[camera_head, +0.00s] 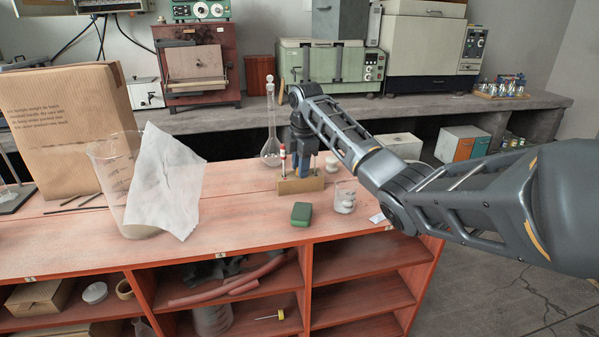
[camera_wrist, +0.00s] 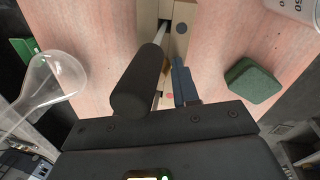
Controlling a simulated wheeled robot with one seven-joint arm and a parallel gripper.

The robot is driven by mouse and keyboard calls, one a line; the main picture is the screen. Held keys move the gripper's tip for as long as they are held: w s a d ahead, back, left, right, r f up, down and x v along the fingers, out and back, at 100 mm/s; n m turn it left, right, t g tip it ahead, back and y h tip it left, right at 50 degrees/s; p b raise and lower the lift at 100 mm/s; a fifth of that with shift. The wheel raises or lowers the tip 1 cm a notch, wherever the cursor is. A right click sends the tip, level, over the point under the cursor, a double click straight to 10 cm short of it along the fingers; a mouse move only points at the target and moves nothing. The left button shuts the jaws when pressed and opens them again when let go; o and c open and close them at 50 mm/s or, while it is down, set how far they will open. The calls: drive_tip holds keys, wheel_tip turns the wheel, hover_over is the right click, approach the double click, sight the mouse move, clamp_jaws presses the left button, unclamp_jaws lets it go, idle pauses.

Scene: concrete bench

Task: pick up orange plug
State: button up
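No plainly orange plug shows in either view. A slim upright piece with a red top (camera_head: 283,152) stands at the left end of a tan wooden block (camera_head: 288,188) on the bench. My gripper (camera_head: 304,166) points down over the block, just right of that piece. In the wrist view the block (camera_wrist: 146,22) runs up from my gripper's dark body, with a slot in its top. A black cylinder on a pale rod (camera_wrist: 138,88) and a blue piece (camera_wrist: 184,84) are close to the gripper. The fingertips are not clear, so I cannot tell whether they hold anything.
A green block (camera_head: 301,214) lies in front of the wooden block. A small beaker (camera_head: 345,197) and a white stopper (camera_head: 332,163) are to its right. A glass flask (camera_head: 271,150) stands behind left. A large beaker with a cloth (camera_head: 165,182) is farther left.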

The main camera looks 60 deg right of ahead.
drive_tip(key=shift+c, duration=0.2)
clamp_jaws()
wheel_tip(320, 180, up, 13)
drive_tip(key=p, duration=0.2)
idle(0.7)
